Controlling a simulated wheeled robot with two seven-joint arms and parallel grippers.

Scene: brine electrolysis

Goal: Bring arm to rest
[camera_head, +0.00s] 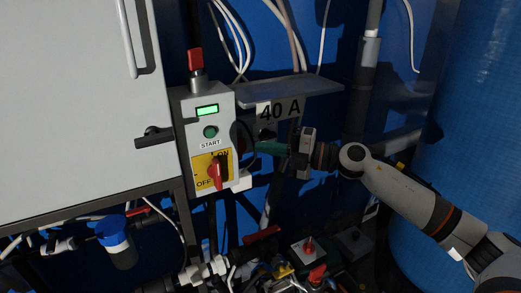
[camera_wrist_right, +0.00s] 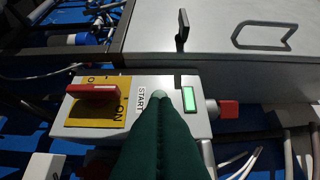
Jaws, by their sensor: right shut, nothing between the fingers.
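My right gripper (camera_head: 260,147) has dark green fingers pressed together with nothing between them. It points left toward the grey control box (camera_head: 184,115), and a gap shows between fingertips and box in the head view. The green START button (camera_head: 210,132) is visible there, with a lit green display (camera_head: 207,110) above it. In the right wrist view the shut fingers (camera_wrist_right: 158,100) cover the area beside the START label (camera_wrist_right: 140,100); whether they touch the box cannot be told from that view. My left gripper is not in view.
A red rotary switch (camera_head: 216,172) sits on a yellow ON/OFF plate; a red knob (camera_head: 195,60) tops the box. A shelf with a "40 A" label (camera_head: 279,110) is above my gripper. Pipes and a red-handled valve (camera_head: 262,235) lie below. A blue tank (camera_head: 485,130) stands right.

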